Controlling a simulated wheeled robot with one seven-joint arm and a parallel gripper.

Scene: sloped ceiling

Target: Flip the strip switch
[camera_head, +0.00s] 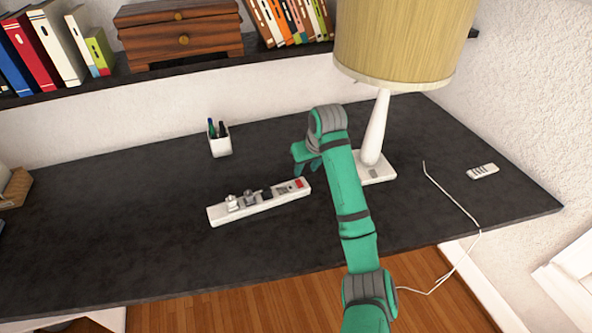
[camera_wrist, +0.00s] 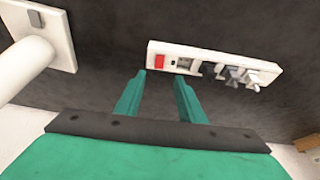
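A white power strip (camera_head: 259,203) lies on the dark desk, angled up to the right, with plugs in its left part. Its red switch (camera_head: 299,184) is at the right end. In the wrist view the strip (camera_wrist: 204,62) runs across the upper middle, with the red switch (camera_wrist: 159,62) at its left end. My gripper (camera_head: 306,170) is just above and behind that end of the strip. In the wrist view my gripper (camera_wrist: 160,82) has its two fingers apart with nothing between them, the left fingertip close to the switch. I cannot tell whether they touch.
A lamp (camera_head: 374,130) stands right of my gripper, its base close to my arm. A pen cup (camera_head: 219,140) stands behind the strip. A remote (camera_head: 483,171) and a white cable (camera_head: 455,201) lie at the right. The left part of the desk (camera_head: 110,215) is mostly clear.

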